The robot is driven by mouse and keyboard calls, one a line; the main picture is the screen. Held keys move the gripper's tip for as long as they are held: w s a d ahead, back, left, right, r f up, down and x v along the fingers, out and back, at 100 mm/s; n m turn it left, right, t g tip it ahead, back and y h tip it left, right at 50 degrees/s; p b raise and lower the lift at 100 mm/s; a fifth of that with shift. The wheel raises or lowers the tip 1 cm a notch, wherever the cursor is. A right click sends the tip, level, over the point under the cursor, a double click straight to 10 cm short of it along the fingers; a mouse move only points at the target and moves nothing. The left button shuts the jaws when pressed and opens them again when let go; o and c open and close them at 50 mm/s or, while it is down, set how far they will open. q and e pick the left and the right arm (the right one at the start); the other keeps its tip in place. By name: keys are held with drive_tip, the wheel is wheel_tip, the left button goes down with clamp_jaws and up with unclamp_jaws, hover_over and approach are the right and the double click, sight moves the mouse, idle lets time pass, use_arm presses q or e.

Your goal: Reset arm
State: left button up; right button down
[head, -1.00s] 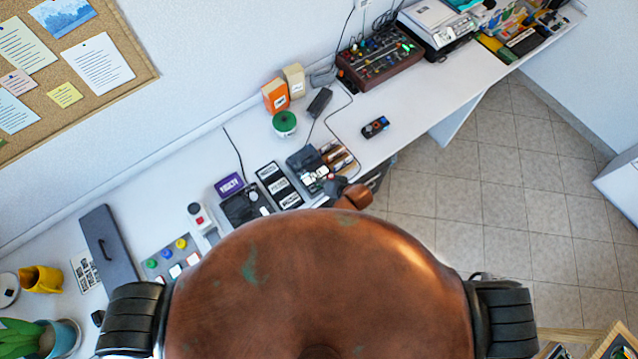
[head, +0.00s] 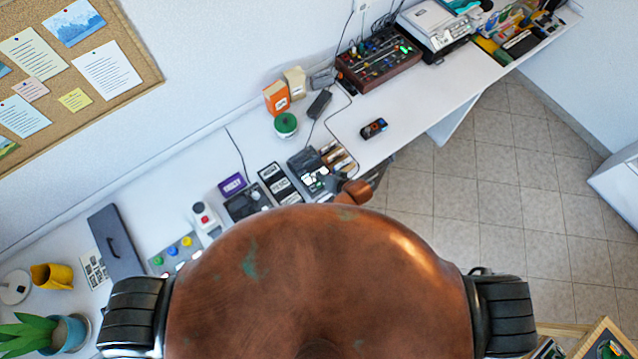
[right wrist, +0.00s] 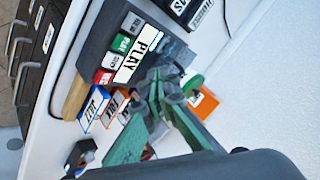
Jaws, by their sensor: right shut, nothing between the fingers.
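My right gripper (head: 328,185) shows small at the front edge of the white desk, just beyond my copper-coloured body, which hides most of the arm. In the right wrist view its green fingers (right wrist: 163,82) come together at the tips, with nothing between them. They appear over or near a dark player with a PLAY label (right wrist: 137,57); I cannot tell whether they touch it. The player also shows in the head view (head: 304,162). Cards labelled JAZZ (right wrist: 95,108) and others stand in a wooden rack beside it. My left gripper is not in view.
The white desk (head: 420,108) runs along the wall. The tiled floor (head: 470,200) at right is mostly clear.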

idle(0.6)
drive_tip(key=s+d+f+g+h+b, duration=0.1)
drive_tip(key=s+d+f+b, duration=0.4)
drive_tip(key=f, duration=0.6)
drive_tip(key=s+d+f+h+b, duration=0.2)
drive_tip(key=s+d+f, duration=0.4)
drive_tip(key=d+f, duration=0.3)
drive_tip(key=s+d+f+g+h+b, duration=0.1)
drive_tip(key=s+d+f+b, duration=0.35)
drive_tip(key=f, duration=0.75)
drive_tip(key=s+d+f+g+b, duration=0.1)
drive_tip(key=s+d+f+b, duration=0.2)
drive_tip(key=s, duration=0.8)
drive_tip(key=s+d+f+n+g+h+b, duration=0.1)
drive_tip(key=s+d+f+b, duration=0.2)
drive_tip(key=s+d+f, duration=0.4)
drive_tip(key=s+d+f+n+g+h+b, duration=0.1)
drive_tip(key=s+d+f+b, duration=0.2)
drive_tip(key=s+f, duration=0.7)
drive_tip(key=s+d, duration=0.2)
drive_tip(key=s, duration=0.2)
drive_tip(key=shift+s+f+g+b, duration=0.15)
drive_tip(key=shift+s+g+b, duration=0.15)
drive_tip(key=shift+s+g, duration=0.1)
